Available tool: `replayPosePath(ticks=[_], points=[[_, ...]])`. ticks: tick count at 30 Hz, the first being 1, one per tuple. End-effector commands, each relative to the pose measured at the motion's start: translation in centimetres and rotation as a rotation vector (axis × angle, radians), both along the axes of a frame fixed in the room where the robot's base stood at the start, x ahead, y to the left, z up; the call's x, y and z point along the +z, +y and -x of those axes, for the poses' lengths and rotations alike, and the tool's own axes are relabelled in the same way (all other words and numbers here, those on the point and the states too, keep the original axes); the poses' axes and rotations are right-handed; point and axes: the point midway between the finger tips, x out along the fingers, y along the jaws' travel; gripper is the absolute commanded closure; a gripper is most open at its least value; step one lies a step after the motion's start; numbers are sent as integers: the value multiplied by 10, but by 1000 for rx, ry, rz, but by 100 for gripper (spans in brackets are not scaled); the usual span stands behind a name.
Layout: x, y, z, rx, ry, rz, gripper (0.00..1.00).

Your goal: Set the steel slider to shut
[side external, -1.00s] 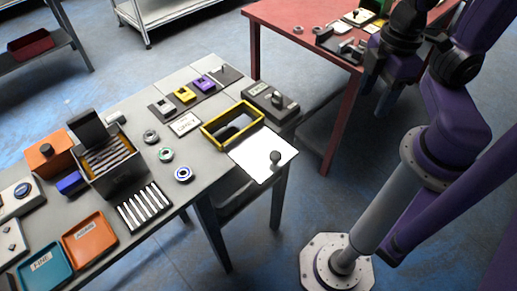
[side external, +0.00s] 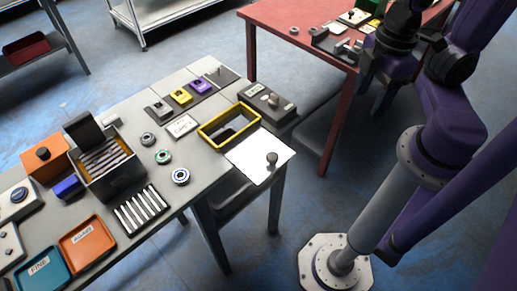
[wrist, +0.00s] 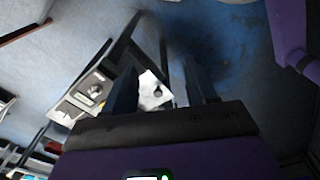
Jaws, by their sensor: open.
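On the grey table in the side view, a steel-grey block (side external: 158,108) sits on a dark plate, in a row with a yellow block (side external: 181,96) and a purple block (side external: 200,84). The grey block looks like the steel slider, but its position along its track is too small to tell. My gripper is away to the right, high over the gap by the red table, with its fingertips unclear in that view. In the wrist view my gripper (wrist: 162,88) has two dark fingers apart with nothing held between them.
A yellow-rimmed tray (side external: 230,124), a white plate with a black knob (side external: 260,158) and a grey box with a knob (side external: 267,98) lie near the grey table's right end. An open dark box (side external: 110,160) stands left. The red table (side external: 290,18) is behind.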

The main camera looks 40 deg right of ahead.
Motion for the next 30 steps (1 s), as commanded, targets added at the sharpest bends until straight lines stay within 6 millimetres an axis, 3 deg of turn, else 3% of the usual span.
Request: replayPosePath(ticks=[7,21,30], points=[[4,24,-23,205,-2,9,43],[9,124,-103,1049,-5,30,43],[7,147,-118,1256,-4,33,43]])
